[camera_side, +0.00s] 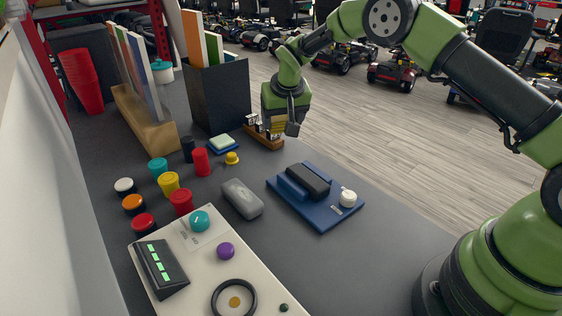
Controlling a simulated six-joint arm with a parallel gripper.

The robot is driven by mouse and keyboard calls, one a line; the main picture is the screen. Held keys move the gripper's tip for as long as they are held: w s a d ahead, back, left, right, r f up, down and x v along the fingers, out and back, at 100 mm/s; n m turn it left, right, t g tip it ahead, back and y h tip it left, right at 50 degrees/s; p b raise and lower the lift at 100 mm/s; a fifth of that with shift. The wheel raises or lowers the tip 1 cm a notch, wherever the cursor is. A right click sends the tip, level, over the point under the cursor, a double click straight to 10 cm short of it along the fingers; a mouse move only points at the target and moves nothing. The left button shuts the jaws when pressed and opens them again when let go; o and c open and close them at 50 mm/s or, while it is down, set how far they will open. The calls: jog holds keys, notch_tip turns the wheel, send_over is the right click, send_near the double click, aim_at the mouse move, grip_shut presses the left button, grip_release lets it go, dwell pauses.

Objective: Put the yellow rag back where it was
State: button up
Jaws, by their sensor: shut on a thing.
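My gripper (279,123) points down near the back right edge of the dark table, beside the black box. It is shut on a small yellow thing, which I take to be the yellow rag (277,127); the fingers hide part of it. The rag is just above or in a low wooden holder (266,140). I cannot tell whether it touches the holder.
A black box (218,97) with upright boards stands left of my gripper. Several coloured round caps and cylinders, a grey block (242,198), a blue base with a dark block (316,208) and a white control panel (180,290) lie nearer.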

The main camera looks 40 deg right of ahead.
aim_at(280, 161)
notch_tip(280, 161, down, 10)
jog(key=shift+w+r, duration=0.1)
jog(key=shift+w, duration=0.05)
dwell(0.3)
jog(key=shift+f, duration=0.2)
jog(key=o, duration=1)
jog(key=v, duration=1.2)
jog(key=shift+r, duration=0.2)
